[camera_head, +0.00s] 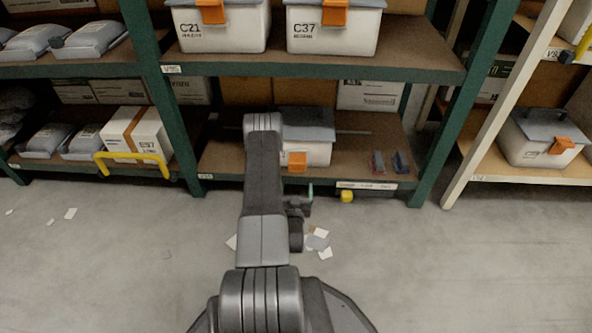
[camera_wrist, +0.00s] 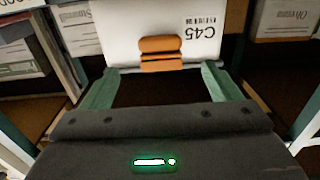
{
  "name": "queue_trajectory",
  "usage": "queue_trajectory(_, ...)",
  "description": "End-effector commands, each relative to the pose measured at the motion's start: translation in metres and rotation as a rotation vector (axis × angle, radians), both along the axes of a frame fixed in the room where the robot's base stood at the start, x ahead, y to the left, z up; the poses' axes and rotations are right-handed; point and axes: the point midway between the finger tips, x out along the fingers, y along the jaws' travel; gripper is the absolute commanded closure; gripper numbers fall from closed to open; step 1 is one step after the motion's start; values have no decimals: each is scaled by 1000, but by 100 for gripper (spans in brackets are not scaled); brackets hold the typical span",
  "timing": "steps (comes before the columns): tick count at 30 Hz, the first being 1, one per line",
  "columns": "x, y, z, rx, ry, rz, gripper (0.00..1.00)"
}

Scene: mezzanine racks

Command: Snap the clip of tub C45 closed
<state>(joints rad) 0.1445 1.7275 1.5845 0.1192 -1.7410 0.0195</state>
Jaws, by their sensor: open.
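Tub C45 (camera_head: 318,154) is a white tub with a grey lid (camera_head: 306,124), on the lower shelf behind my arm. My arm hides its left part. Its orange clip (camera_head: 297,162) is on the front wall, below the lid's edge. In the wrist view, the tub (camera_wrist: 115,30) appears upside down, with the label C45 beside the orange clip (camera_wrist: 160,55). My gripper (camera_wrist: 160,71) is open and empty, its two green fingers spread wide to either side of the clip, in front of it. I see no contact. In the head view my arm hides most of the gripper.
Tubs C21 (camera_head: 220,30) and C37 (camera_head: 333,32) stand on the shelf above. A green rack post (camera_head: 460,110) stands at right.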

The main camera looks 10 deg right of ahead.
Motion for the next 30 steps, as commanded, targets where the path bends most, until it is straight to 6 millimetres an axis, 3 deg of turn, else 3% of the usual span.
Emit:
queue_trajectory(9,67,-18,-2,0,-4,-1,16)
queue_trajectory(15,94,-25,-1,-1,-2,0,16)
queue_trajectory(28,103,-28,0,1,1,0,16)
queue_trajectory(30,103,-28,0,1,1,0,28)
